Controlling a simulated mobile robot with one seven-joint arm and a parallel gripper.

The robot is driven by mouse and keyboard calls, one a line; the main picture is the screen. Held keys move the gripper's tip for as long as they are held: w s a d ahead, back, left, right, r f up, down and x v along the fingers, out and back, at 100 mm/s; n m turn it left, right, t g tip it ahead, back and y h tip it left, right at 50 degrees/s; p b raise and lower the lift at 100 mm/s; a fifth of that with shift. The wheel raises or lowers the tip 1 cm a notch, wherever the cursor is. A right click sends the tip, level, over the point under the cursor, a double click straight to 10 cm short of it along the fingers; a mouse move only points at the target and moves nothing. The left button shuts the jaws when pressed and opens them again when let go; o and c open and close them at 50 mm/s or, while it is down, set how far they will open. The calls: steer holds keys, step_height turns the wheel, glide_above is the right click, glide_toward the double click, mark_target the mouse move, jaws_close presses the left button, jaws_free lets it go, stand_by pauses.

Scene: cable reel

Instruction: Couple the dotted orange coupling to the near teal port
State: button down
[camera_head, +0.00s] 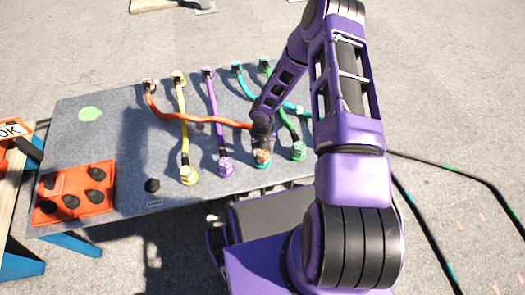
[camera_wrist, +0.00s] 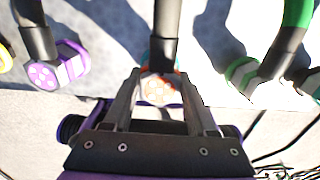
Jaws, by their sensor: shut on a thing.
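The dotted orange coupling (camera_head: 263,154) is at the near edge of the grey table, at the end of the orange cable (camera_head: 205,119). In the wrist view the dotted orange coupling (camera_wrist: 160,88) sits between the fingers of my gripper (camera_wrist: 160,80), which is shut on it. My gripper (camera_head: 262,138) reaches down over it in the head view. Teal of the near teal port (camera_head: 262,164) shows right against the coupling. It also shows as a thin teal edge in the wrist view. The fingers hide part of the joint, so I cannot tell whether it is fully seated.
The purple coupling (camera_head: 226,167) and yellow coupling (camera_head: 188,174) stand left of it, the green coupling (camera_head: 298,151) right. The teal cable (camera_head: 292,106) runs partly behind my arm. An orange tray (camera_head: 103,205) with black knobs lies at the left. The table's left middle is mostly clear.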

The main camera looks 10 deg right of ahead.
steer(key=shift+f+b, duration=0.4)
steer(key=shift+f, duration=0.05)
stand_by(0.4)
steer(key=shift+c, duration=0.6)
jaws_free()
step_height(320, 180, up, 18)
steer(key=p, duration=0.4)
steer(key=shift+f, duration=0.25)
